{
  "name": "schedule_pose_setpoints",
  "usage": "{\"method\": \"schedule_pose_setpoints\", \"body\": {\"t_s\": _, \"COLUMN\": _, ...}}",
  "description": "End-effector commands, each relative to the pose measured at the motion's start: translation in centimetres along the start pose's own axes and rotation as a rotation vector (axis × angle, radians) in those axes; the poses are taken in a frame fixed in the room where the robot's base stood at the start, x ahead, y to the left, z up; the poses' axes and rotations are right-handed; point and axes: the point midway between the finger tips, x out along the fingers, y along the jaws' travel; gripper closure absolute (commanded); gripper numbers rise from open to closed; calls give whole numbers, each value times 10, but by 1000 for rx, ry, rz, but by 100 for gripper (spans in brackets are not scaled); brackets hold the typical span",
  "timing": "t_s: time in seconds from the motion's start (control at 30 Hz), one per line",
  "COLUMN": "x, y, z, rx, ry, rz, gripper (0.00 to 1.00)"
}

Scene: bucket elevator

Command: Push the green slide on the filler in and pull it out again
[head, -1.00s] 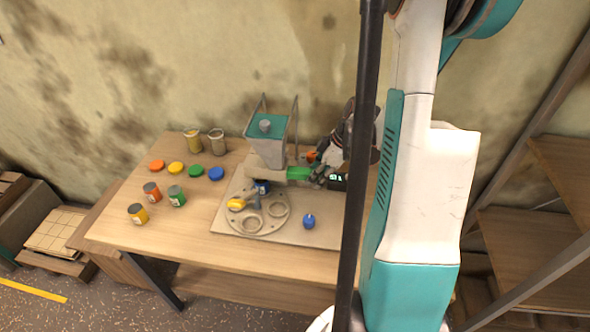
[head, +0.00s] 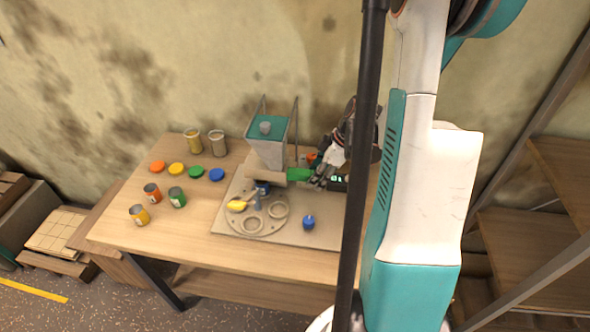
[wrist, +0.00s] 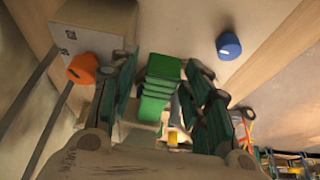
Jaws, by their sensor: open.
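The filler (head: 268,150) is a grey hopper with a green top, standing on a board on the table. Its green slide (head: 299,174) sticks out of the right end of the beige block under the hopper. My gripper (head: 318,178) is at the slide's outer end, partly hidden by my own arm. In the wrist view the slide (wrist: 160,85) appears as a ribbed green piece between the two fingers of my open gripper (wrist: 168,95). Gaps show beside it, and I cannot tell whether a finger touches it.
A turntable (head: 231,222) with round holes sits before the filler, with a blue can and a yellow piece at it. A blue knob (head: 308,222) stands to its right. Coloured lids, small jars and two cups (head: 217,143) stand left. An orange knob (wrist: 82,68) is near my gripper.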

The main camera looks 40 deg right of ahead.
Motion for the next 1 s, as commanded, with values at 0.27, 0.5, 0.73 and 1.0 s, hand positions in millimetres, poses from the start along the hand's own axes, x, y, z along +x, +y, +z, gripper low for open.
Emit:
{"method": "schedule_pose_setpoints", "body": {"t_s": 0.27, "x": -29, "y": 0, "z": -1, "rx": 0, "ry": 0, "rz": 0, "gripper": 56}}
{"method": "schedule_pose_setpoints", "body": {"t_s": 0.5, "x": -49, "y": 0, "z": -1, "rx": 1, "ry": 0, "rz": 0, "gripper": 56}}
{"method": "schedule_pose_setpoints", "body": {"t_s": 0.73, "x": -55, "y": 0, "z": -2, "rx": 0, "ry": 0, "rz": 0, "gripper": 56}}
{"method": "schedule_pose_setpoints", "body": {"t_s": 1.0, "x": -82, "y": 0, "z": -14, "rx": -1, "ry": 0, "rz": 0, "gripper": 56}}
